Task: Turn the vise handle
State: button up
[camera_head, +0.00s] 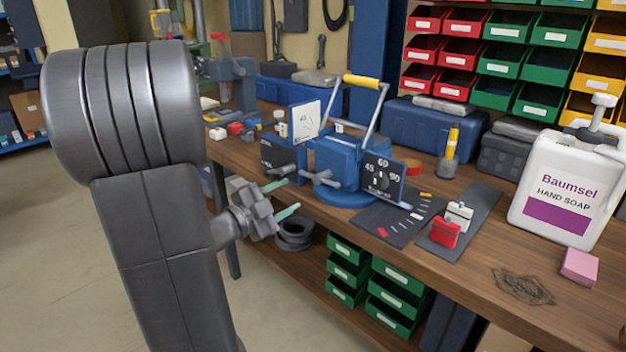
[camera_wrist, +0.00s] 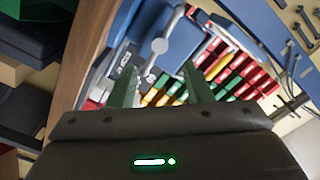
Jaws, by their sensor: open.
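A blue vise (camera_head: 338,160) on a round blue base stands near the bench's front edge in the head view. Its grey bar handle (camera_head: 320,179) sticks out toward the front. In the wrist view the grey handle with its round hub (camera_wrist: 160,46) shows ahead, between the lines of the two fingers. My gripper (camera_head: 284,198) is in front of the bench, left of and a little below the handle, pointing at it. Its two green fingers are apart and empty, also in the wrist view (camera_wrist: 160,80). The fingers appear not to touch the handle.
Numbered dial plates (camera_head: 384,178) flank the vise, and a tall frame with a yellow grip (camera_head: 361,82) rises above it. Another vise (camera_head: 232,72) stands behind left.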

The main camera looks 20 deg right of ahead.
aim_at(316, 181)
jog(key=x, duration=1.1)
jog(key=shift+d+b, duration=0.1)
jog(key=shift+b, duration=0.25)
jog(key=c, duration=1)
